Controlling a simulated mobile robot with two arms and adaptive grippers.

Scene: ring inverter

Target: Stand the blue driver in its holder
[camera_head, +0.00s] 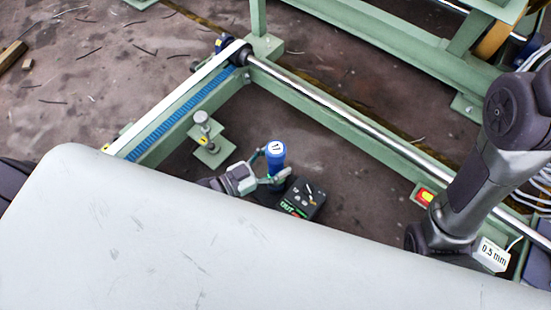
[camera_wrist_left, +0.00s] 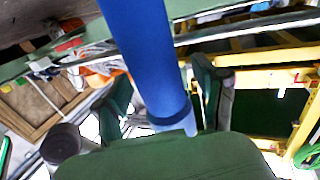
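The blue driver (camera_head: 276,160) has a white top marked 17 and looks upright in the head view. My left gripper (camera_head: 272,179) is around it, and in the wrist view the driver (camera_wrist_left: 150,60) passes between the two fingers (camera_wrist_left: 165,95). Narrow gaps show beside the driver there, so the fingers look open and not closed on it. A black box marked OUT (camera_head: 303,199), perhaps the holder, lies just right of and below the driver. The driver's lower end is hidden in the head view. My right gripper is not visible behind the grey panel.
A grey panel (camera_head: 220,240) covers the lower foreground. A green frame (camera_head: 330,110) with a steel rod (camera_head: 345,120) encloses the work area. A small post on a green plate (camera_head: 210,147) stands left. A red-yellow switch (camera_head: 426,196) and a 0.5 mm tag (camera_head: 493,254) are right.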

